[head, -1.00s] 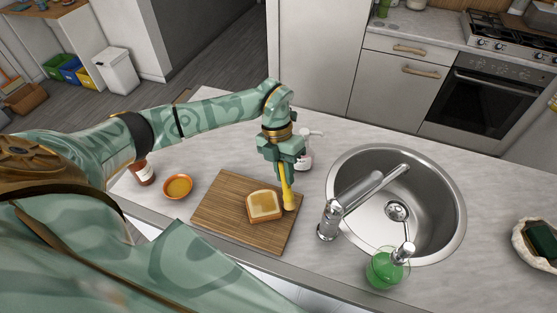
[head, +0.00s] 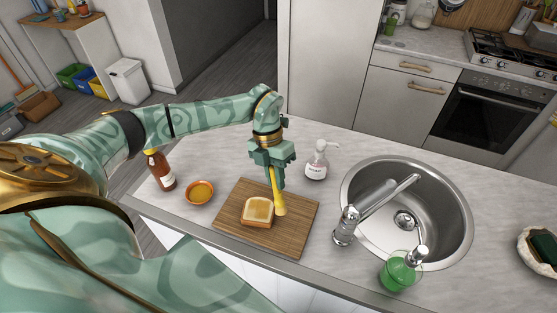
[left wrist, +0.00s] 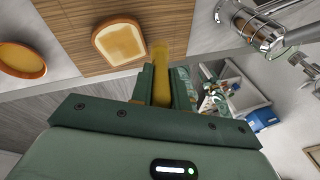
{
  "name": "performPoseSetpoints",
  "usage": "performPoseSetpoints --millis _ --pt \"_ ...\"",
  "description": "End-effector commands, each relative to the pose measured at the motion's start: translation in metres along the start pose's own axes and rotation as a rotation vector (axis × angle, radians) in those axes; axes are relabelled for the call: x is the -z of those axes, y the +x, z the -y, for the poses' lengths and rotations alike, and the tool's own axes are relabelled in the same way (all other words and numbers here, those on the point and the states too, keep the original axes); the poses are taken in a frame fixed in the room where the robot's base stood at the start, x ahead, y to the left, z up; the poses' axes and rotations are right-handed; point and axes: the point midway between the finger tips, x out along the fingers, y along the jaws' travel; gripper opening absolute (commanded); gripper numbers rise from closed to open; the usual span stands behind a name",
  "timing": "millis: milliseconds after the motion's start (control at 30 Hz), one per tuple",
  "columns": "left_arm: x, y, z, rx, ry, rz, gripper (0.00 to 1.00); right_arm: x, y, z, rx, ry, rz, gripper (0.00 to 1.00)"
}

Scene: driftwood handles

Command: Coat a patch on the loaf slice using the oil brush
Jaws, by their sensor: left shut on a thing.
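The loaf slice (head: 258,212) lies flat on a wooden board (head: 290,235), with a golden patch on its pale top. It also shows in the left wrist view (left wrist: 120,42). My left gripper (head: 274,184) is shut on the yellow oil brush (head: 279,203), which points down with its bristle end just right of the slice. I cannot tell whether the bristles touch the slice's edge or the board. The brush also shows between the fingers in the left wrist view (left wrist: 160,75). A bowl of amber oil (head: 200,192) stands left of the board. My right gripper is not in view.
A brown bottle (head: 160,171) stands left of the bowl. A soap pump (head: 317,161) stands behind the board. The tap (head: 348,222), sink (head: 447,258) and green soap dispenser (head: 398,272) are to the right. The counter behind the bowl is clear.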

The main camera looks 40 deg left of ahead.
Motion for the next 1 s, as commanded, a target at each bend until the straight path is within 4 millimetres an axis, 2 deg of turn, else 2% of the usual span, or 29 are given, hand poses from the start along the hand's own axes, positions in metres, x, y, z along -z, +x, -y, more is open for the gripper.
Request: performPoseSetpoints --millis 33,500,1000 --pt "0.003 -0.016 0.003 -0.001 -0.001 0.003 0.00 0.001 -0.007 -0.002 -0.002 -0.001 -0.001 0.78" --pt "0.011 -0.057 -0.001 0.003 -0.017 0.006 0.00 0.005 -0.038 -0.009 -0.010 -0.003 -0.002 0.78" --pt "0.011 -0.059 -0.002 0.004 -0.019 0.006 0.00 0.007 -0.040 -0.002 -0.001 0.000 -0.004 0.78"
